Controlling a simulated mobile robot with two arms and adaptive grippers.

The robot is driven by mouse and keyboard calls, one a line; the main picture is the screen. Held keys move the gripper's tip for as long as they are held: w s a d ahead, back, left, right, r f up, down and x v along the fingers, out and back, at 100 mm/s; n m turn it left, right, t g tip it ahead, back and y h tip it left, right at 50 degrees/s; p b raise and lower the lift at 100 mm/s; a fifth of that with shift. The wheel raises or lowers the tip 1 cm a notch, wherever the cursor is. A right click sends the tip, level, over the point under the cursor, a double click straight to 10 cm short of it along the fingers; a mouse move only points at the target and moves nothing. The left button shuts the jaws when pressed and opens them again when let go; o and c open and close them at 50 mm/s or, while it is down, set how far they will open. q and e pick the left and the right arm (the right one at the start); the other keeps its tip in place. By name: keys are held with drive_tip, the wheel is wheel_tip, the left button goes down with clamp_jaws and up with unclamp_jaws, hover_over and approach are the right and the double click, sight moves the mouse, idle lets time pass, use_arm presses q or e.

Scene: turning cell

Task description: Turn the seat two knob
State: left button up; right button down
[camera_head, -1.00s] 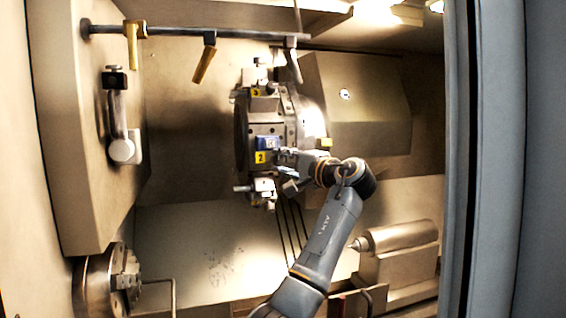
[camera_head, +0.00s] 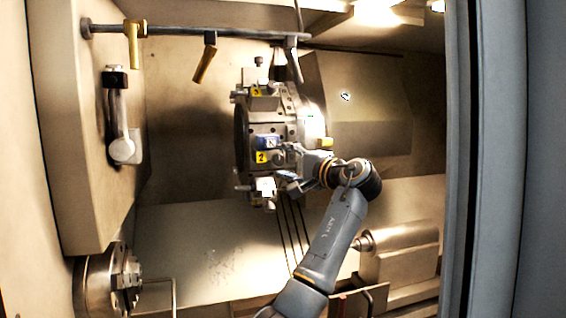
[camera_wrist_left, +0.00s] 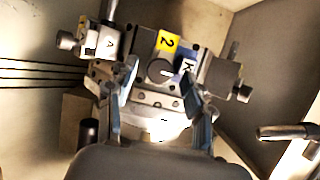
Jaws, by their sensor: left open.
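The tool turret (camera_head: 262,130) stands in the middle of the head view, with a yellow 2 label (camera_head: 262,157) on its front seat. The left wrist view shows the yellow 2 label (camera_wrist_left: 167,42) beside a blue plate with a letter tag (camera_wrist_left: 187,68). A round dark knob (camera_wrist_left: 160,71) sits just below the 2 label. My left gripper (camera_wrist_left: 158,78) is open, with one finger on each side of the knob; I cannot tell whether either finger touches it. In the head view my left gripper (camera_head: 291,178) is at the turret's right side. My right gripper is not in view.
Tool holders with bolts stick out of the turret, one marked A (camera_wrist_left: 110,43). A rail (camera_head: 200,33) with hanging nozzles runs above. A chuck (camera_head: 105,284) is at lower left and a tailstock (camera_head: 398,250) at lower right. A grey door frame (camera_head: 490,150) stands at right.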

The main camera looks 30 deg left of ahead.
use_arm(q)
drive_tip(key=v, duration=1.1)
drive_tip(key=shift+a, duration=0.1)
